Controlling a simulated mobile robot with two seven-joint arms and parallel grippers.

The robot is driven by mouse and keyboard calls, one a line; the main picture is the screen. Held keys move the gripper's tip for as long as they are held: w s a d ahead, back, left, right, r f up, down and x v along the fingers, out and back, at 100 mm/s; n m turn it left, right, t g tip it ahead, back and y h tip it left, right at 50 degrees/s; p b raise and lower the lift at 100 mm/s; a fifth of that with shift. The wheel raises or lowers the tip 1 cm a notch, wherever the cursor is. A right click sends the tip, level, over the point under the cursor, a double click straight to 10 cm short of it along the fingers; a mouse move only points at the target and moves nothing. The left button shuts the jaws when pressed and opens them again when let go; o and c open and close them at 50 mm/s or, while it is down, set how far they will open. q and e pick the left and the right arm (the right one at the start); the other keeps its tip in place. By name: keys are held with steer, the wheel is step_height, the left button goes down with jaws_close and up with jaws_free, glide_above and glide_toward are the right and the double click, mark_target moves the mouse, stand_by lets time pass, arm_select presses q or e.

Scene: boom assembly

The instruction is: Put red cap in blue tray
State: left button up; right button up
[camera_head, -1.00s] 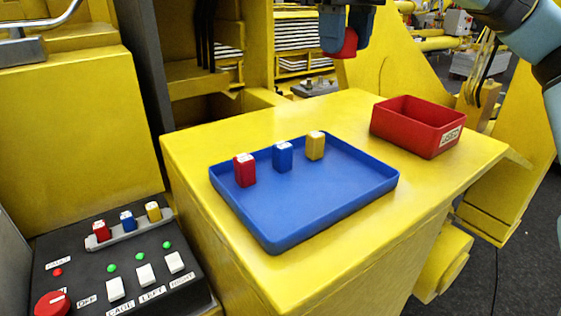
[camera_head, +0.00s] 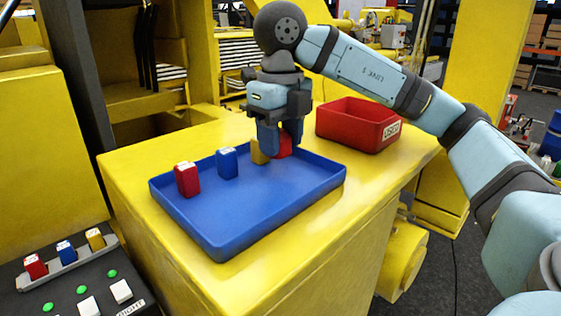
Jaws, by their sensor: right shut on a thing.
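The red cap (camera_head: 284,147) is between the blue fingers of my right gripper (camera_head: 280,142), which is shut on it and partly hides it. The gripper points down over the back right part of the blue tray (camera_head: 240,220), close beside a yellow block (camera_head: 258,153). I cannot tell whether the cap touches the tray floor. The tray lies flat on the yellow table. My left gripper is not in view.
A red block (camera_head: 187,180) and a blue block (camera_head: 227,162) stand in the tray, left of the yellow one. A red bin (camera_head: 357,126) labelled USED stands behind right. A control panel (camera_head: 75,290) is at lower left. The tray's front is clear.

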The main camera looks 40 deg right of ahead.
mark_target(280, 175)
step_height(280, 175, down, 4)
steer(key=shift+r, duration=0.15)
steer(key=shift+f, duration=0.25)
steer(key=o, duration=0.9)
steer(key=shift+o, duration=0.2)
steer(key=shift+r, duration=0.2)
step_height(280, 175, up, 12)
steer(key=shift+p, duration=0.95)
